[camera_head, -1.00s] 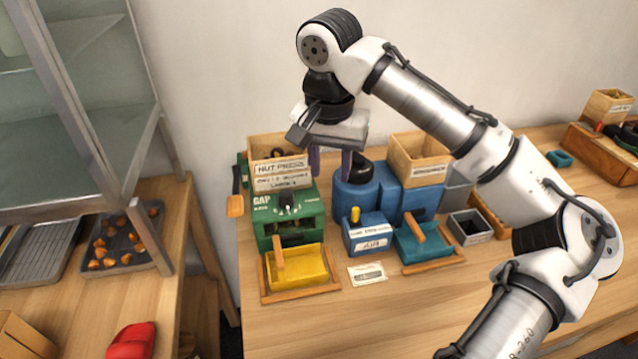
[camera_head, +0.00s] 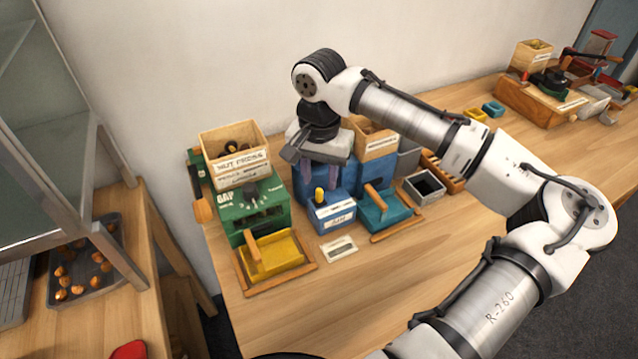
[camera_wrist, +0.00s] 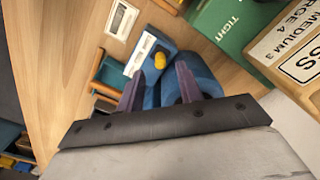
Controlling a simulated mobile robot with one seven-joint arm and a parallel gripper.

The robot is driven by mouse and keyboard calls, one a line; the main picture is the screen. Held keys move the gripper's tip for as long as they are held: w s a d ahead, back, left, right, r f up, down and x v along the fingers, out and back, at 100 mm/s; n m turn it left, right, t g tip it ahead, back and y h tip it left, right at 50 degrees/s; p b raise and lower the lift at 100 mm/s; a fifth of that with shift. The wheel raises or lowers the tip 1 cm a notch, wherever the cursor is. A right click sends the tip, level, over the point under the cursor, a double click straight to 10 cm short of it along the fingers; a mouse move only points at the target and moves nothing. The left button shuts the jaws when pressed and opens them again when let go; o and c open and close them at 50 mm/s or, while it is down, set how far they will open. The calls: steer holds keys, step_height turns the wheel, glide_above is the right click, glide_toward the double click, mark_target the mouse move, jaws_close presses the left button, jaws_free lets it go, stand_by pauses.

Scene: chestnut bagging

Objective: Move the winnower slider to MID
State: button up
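The winnower is the blue machine (camera_head: 374,177) in the middle of the bench, behind a blue box with a white label (camera_head: 331,216). The yellow slider knob (camera_head: 319,194) stands up from that box. It also shows in the wrist view (camera_wrist: 160,60), just beyond and between the fingertips. My gripper (camera_head: 320,178) points down over the winnower, just behind and above the knob. Its two purple fingers are apart and empty in the wrist view (camera_wrist: 160,72). I cannot tell whether either finger touches the blue body. The slider's position marks are too small to read.
A green nut press (camera_head: 259,208) with a wooden hopper stands close on the left, its yellow tray (camera_head: 275,252) in front. A blue tray with a wooden handle (camera_head: 390,212) and a dark open bin (camera_head: 424,186) are to the right.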

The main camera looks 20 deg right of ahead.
mark_target(320, 189)
steer(key=shift+f, duration=2.05)
steer(key=shift+c, duration=0.5)
jaws_close()
